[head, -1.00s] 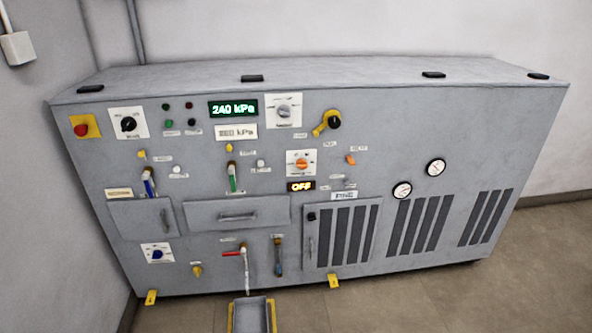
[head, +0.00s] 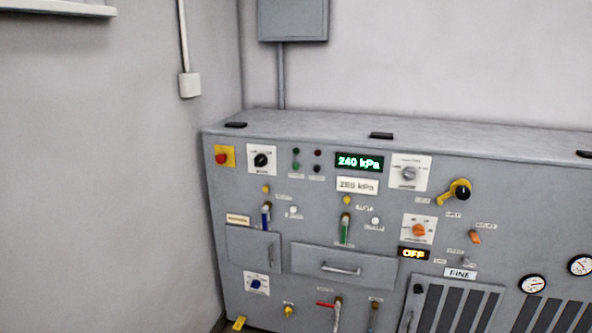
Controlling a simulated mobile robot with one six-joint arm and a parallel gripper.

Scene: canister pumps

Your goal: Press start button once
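The grey pump cabinet (head: 310,225) stands against the wall. In its upper left, right of a black rotary knob (head: 261,160), is a small cluster. It has two dark round lamps on top, a green button (head: 295,167) at lower left and a dark button (head: 317,169) at lower right. Their labels are too small to read, so I cannot confirm which is start. A green display (head: 359,162) beside them reads 240 kPa. A small amber display (head: 414,254) reads OFF. My gripper is not in view.
A red emergency button (head: 222,158) on a yellow plate sits left of the cluster. Levers, knobs and a drawer handle (head: 341,269) stick out lower on the cabinet. A side wall (head: 110,190) closes the left. A grey box (head: 293,18) hangs above.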

